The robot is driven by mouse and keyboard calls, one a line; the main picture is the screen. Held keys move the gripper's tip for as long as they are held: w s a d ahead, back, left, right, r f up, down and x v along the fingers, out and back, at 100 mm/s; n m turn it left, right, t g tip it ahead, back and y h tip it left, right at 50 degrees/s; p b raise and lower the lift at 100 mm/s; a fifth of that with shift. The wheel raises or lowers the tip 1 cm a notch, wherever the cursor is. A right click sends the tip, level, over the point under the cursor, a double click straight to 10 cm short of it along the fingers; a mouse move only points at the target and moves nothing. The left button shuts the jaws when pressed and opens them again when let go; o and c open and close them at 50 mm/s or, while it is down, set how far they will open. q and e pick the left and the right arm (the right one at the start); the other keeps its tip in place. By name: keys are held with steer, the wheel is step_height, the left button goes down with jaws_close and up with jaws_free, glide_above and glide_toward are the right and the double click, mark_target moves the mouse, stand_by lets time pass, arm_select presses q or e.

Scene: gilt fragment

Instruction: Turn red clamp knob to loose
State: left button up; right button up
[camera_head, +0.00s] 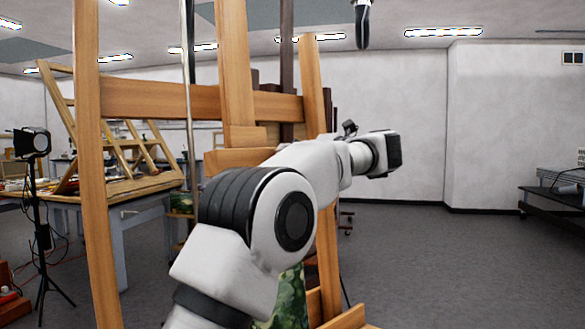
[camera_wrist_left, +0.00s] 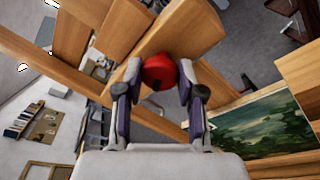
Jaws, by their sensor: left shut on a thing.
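The red clamp knob (camera_wrist_left: 158,72) is round and sits against a wooden bar of the easel in the left wrist view. My left gripper (camera_wrist_left: 160,77) has one finger on each side of it and is shut on it. In the head view my left arm reaches up in front of the wooden easel (camera_head: 200,101). The knob and the fingers cannot be made out there. I cannot tell how far the knob is turned. My right gripper is not seen.
A painting with dark green tones (camera_wrist_left: 265,130) rests by the easel's wood. A table (camera_head: 125,196) with a wooden rack stands at the left, near a black lamp on a stand (camera_head: 34,144). The floor (camera_head: 440,260) at the right is clear up to a dark bench (camera_head: 552,203).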

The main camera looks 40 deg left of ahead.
arm_select(q)
steer(key=n+h+b, duration=0.1)
steer(key=n+b, duration=0.1)
steer(key=n, duration=0.4)
steer(key=n+h+b, duration=0.1)
steer(key=n+b, duration=0.1)
steer(key=n, duration=0.3)
steer(key=shift+s+r+n+t, duration=0.1)
steer(key=shift+n+t, duration=0.3)
stand_by(0.3)
steer(key=o, duration=0.9)
steer(key=shift+o, duration=1.2)
steer(key=shift+a, duration=0.2)
